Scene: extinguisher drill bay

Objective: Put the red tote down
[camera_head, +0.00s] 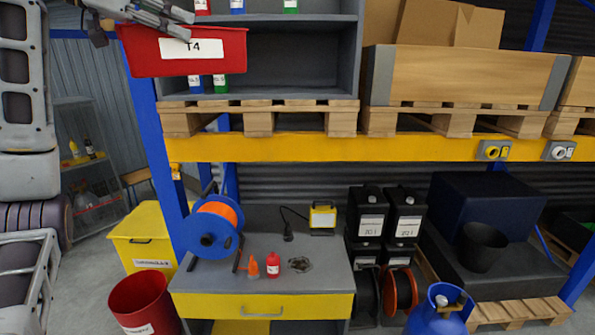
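The red tote (215,61), with a white label reading T4, is at the upper left. It hangs in the air in front of the left end of the grey shelf unit (300,60), overlapping the blue rack post. Small bottles show above and below it, behind. My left gripper (165,20) is at the tote's upper left rim and appears shut on it; the exact finger contact is partly cut off by the top edge. The inside of the tote is hidden. My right gripper is not in view.
Below stands a grey workbench (320,272) with a blue-and-orange reel (212,232), a small red bottle (273,265) and a yellow lamp (322,217). A yellow bin (145,240) and red bucket (145,305) stand left. A wooden crate (465,75) fills the upper right.

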